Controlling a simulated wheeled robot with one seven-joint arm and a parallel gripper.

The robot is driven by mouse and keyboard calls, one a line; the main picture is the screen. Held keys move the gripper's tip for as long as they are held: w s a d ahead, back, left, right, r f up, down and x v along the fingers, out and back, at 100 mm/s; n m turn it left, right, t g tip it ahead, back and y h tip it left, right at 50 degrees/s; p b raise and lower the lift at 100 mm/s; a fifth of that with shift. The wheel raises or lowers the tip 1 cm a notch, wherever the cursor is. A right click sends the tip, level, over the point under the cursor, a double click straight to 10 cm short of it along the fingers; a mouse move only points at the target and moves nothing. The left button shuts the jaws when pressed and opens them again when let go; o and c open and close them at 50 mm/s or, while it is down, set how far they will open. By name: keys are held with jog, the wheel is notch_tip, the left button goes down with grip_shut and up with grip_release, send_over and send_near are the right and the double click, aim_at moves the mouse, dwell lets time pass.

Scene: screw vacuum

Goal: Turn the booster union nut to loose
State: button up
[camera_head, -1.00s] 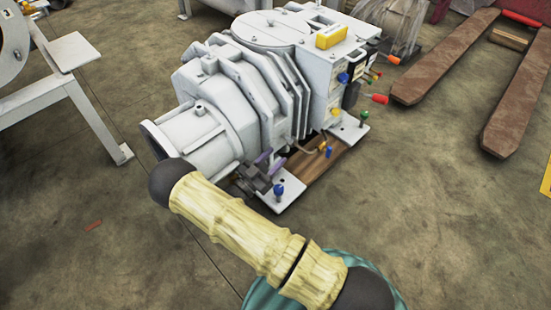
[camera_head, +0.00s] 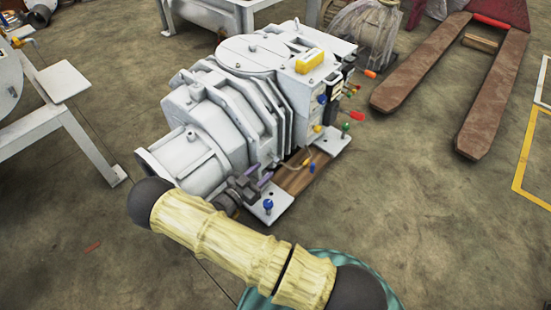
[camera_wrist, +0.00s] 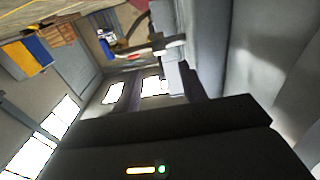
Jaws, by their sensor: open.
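The white booster pump (camera_head: 225,125) stands on a base with a wooden board, in the middle of the head view. My gripper (camera_head: 259,174) is low beside the pump's near side, its two purple fingers pointing toward it. In the wrist view my gripper (camera_wrist: 157,78) shows two dark purple fingers, apart. A pale grey stepped fitting (camera_wrist: 172,72) shows between and beyond the fingers, close to the right one. I cannot tell whether it is the union nut or whether a finger touches it. No nut is clearly made out in the head view.
Blue knob-topped bolt (camera_head: 268,205) and green-topped bolt (camera_head: 346,128) stand on the pump's feet. A yellow block (camera_head: 310,61) sits on top. Red-handled fittings (camera_head: 356,115) stick out right. A brown pallet jack (camera_head: 425,65) is at upper right. Front-right floor is clear.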

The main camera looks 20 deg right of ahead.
aim_at(276, 159)
jog(key=b+x, duration=0.3)
jog(key=x, duration=0.3)
jog(key=shift+w+d+f, duration=0.1)
jog(key=shift+w+d, duration=0.15)
jog(key=shift+w, duration=0.05)
jog(key=shift+w+d, duration=0.2)
jog(key=shift+d, duration=0.1)
grip_shut()
